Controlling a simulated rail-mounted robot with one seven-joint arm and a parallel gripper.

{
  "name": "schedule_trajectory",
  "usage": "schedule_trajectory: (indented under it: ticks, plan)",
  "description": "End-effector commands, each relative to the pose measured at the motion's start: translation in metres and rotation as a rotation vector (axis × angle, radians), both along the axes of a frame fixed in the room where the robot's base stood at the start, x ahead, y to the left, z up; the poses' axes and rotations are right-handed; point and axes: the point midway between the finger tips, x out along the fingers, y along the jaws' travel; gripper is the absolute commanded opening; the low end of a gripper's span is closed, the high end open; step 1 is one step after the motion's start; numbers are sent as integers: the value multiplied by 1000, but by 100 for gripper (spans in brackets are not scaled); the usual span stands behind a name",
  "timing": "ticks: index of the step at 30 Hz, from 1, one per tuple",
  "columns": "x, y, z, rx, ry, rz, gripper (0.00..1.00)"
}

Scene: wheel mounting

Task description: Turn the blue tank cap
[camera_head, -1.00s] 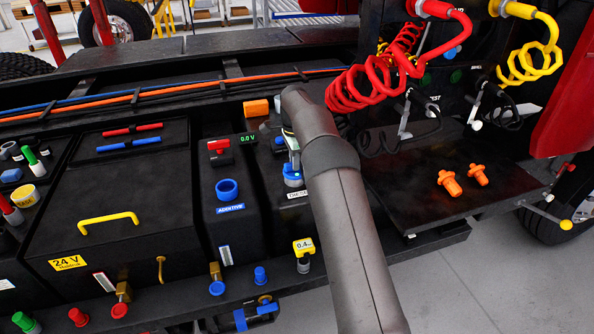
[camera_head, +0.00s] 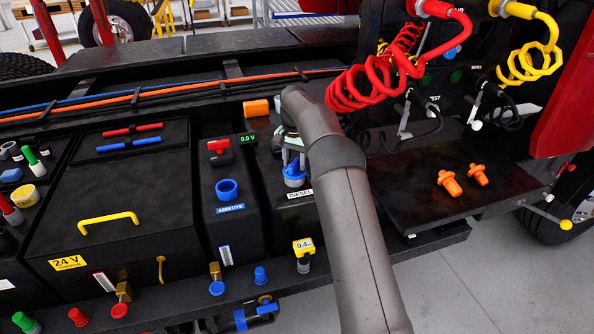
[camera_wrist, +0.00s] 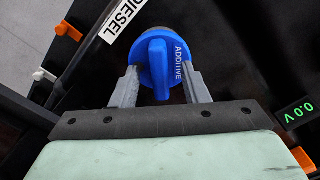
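The blue tank cap (camera_wrist: 158,65), with a raised grip bar and the word ADDITIVE, is between the fingers of my gripper (camera_wrist: 162,80) in the wrist view. Both fingers press against opposite sides of its rim. In the head view the cap (camera_head: 295,174) is at the filler spot behind the DIESEL label (camera_head: 300,194); my gripper (camera_head: 293,160) comes down on it from above, partly hidden by my arm. Whether the cap is seated cannot be told. A blue ring-shaped filler neck (camera_head: 227,189) stands above the ADDITIVE label (camera_head: 230,209).
A red switch (camera_head: 219,147) and a green 0.0 V display (camera_head: 249,139) are left of the gripper. Red coiled hoses (camera_head: 360,90) hang close on the right. Two orange plugs (camera_head: 449,183) lie on the dark plate (camera_head: 415,205).

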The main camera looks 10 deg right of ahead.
Motion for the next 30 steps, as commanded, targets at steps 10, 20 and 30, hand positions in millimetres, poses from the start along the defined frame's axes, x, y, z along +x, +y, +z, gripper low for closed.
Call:
schedule_trajectory:
  ticks: [10, 20, 30]
  plan:
    - [1, 0, 11, 0, -4, -1, 41]
    - [1, 0, 80, -1, -4, -1, 41]
    - [0, 0, 119, -1, 1, 0, 41]
